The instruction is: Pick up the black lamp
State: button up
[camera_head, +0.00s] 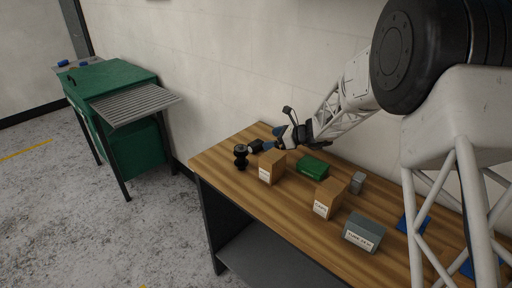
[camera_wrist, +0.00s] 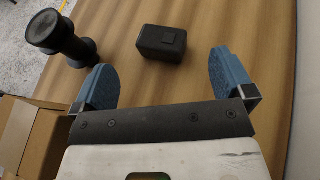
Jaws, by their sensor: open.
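A small black block with a raised square on its face, which looks like the black lamp (camera_wrist: 160,46), lies on the wooden table just beyond my fingertips in the wrist view. It also shows in the head view (camera_head: 255,146), near the table's far left corner. My gripper (camera_wrist: 160,68) is open with blue finger pads, and the lamp is centred ahead of the gap, apart from both pads. In the head view my gripper (camera_head: 273,139) reaches in from the right at the lamp. A black spool-shaped object (camera_wrist: 62,40) stands left of the lamp; it also shows in the head view (camera_head: 240,157).
A cardboard box (camera_head: 271,168) is close to my gripper, with a green box (camera_head: 312,167), another cardboard box (camera_head: 329,200) and grey boxes farther right. The wall runs behind the wooden table (camera_head: 225,180). A green cabinet (camera_head: 120,80) stands apart at left.

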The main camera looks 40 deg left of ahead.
aim_at(258, 143)
jog(key=shift+f, duration=0.45)
jog(key=shift+x, duration=1.25)
jog(key=shift+x, duration=2.65)
jog(key=c, duration=0.9)
